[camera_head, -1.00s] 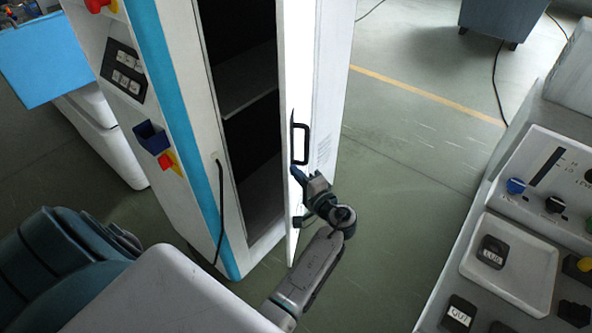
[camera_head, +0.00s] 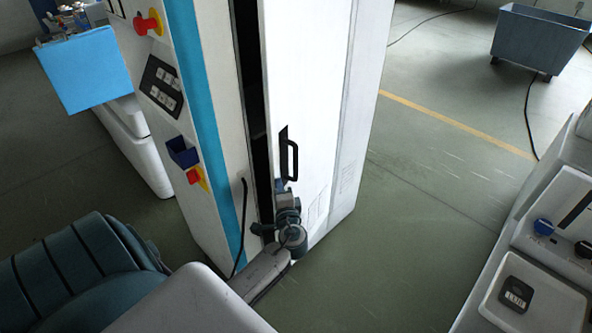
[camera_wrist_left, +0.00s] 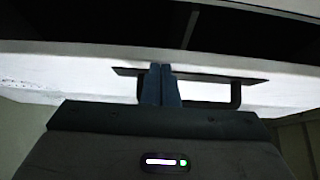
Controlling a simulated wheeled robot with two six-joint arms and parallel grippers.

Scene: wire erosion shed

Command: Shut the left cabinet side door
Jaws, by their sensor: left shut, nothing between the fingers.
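The cabinet's side door (camera_head: 303,90) is a tall white panel with a black bar handle (camera_head: 291,160). It stands slightly ajar, with a narrow dark gap (camera_head: 251,85) along its left edge. My left gripper (camera_head: 284,187) is at the door just below the handle, and its arm hides the door's lower corner. In the left wrist view the two blue fingers (camera_wrist_left: 161,84) are together with nothing between them, close to the door's edge. The handle (camera_wrist_left: 236,95) is beside them on the right, not grasped. My right gripper does not show.
The cabinet's control side carries red knobs (camera_head: 149,23), a keypad (camera_head: 161,85) and a blue holder (camera_head: 183,152). A black cable (camera_head: 241,225) hangs by the gap. A control console (camera_head: 540,270) stands at right. The floor between is clear. A grey wheeled bin (camera_head: 540,40) is at the back.

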